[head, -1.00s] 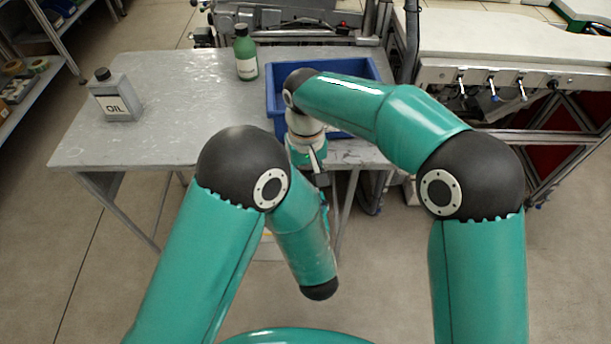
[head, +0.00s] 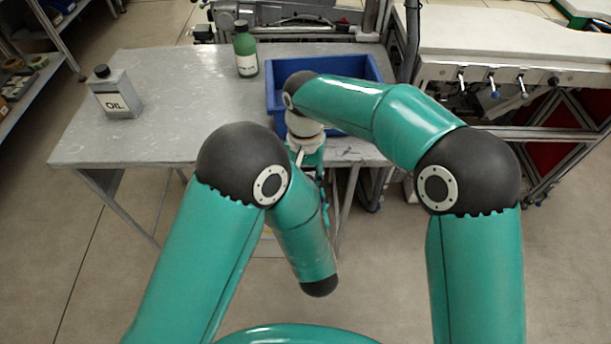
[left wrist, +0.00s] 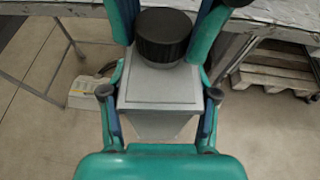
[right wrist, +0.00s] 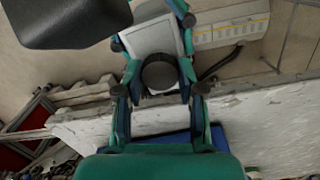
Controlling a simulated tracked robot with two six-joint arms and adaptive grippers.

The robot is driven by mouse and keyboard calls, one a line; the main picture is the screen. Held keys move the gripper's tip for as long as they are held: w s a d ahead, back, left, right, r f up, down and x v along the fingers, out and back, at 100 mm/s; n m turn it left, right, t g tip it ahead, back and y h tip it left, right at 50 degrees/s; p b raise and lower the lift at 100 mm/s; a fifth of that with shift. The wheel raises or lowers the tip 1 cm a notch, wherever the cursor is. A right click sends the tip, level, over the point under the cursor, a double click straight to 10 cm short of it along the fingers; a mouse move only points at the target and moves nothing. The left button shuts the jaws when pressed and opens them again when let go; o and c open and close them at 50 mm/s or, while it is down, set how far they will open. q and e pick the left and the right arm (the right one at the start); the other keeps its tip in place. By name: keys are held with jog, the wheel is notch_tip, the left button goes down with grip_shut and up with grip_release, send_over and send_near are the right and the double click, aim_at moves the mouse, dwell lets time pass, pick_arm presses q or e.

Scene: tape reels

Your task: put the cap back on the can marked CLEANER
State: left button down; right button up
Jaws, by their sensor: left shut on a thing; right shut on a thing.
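A grey can (left wrist: 160,112) stands between the fingers of my left gripper (left wrist: 160,94), which is shut on it. The can also shows in the right wrist view (right wrist: 150,36). A black round cap (left wrist: 163,36) is at the can's top, and my right gripper (right wrist: 159,76) is shut on it; the cap also shows in the right wrist view (right wrist: 160,74). I cannot tell whether the cap touches the can's neck, which it hides. The can's marking is not visible. In the head view my arms hide the can and cap.
A grey can marked OIL (head: 118,98) with a black cap stands at the left of the metal table (head: 175,90). A green bottle (head: 245,55) stands at the back. A blue crate (head: 275,100) sits behind my right wrist. The table's middle left is clear.

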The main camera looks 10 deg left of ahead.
jog(key=m, duration=0.6)
jog(key=shift+m, duration=0.3)
jog(key=m, duration=0.4)
jog(key=shift+a, duration=0.1)
jog(key=m, duration=0.6)
jog(key=shift+w, duration=0.15)
jog(key=m, duration=0.6)
jog(key=shift+w+m, duration=0.1)
jog(key=shift+m, duration=0.2)
jog(key=o, duration=0.7)
